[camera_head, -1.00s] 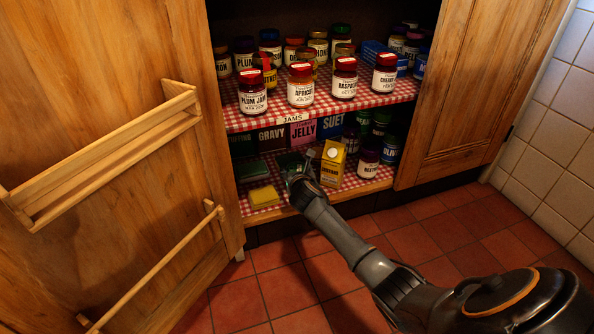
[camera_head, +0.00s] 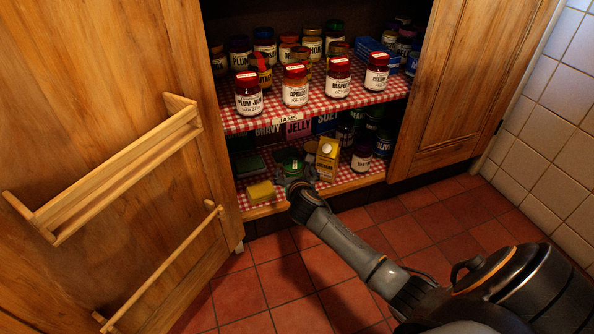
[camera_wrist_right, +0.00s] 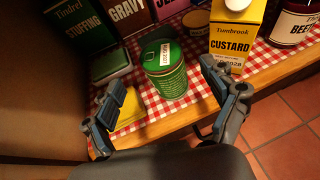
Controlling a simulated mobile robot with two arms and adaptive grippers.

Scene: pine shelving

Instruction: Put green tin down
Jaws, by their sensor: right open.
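The green tin (camera_wrist_right: 166,72) stands upright on the red-checked lower shelf, with a pale label on its lid. In the head view the tin (camera_head: 293,166) shows just beyond my right gripper (camera_head: 298,185), left of the yellow custard carton (camera_head: 327,160). In the right wrist view my right gripper (camera_wrist_right: 167,98) is open, a finger to each side and nearer than the tin, with visible gaps between fingers and tin. My left gripper is not in view.
A yellow sponge (camera_head: 261,191) lies left of the tin; a dark green tin (camera_wrist_right: 110,65) is behind it. The custard carton (camera_wrist_right: 236,35) stands close right. Jam jars (camera_head: 295,88) fill the upper shelf above. The open left door (camera_head: 110,80) flanks the arm.

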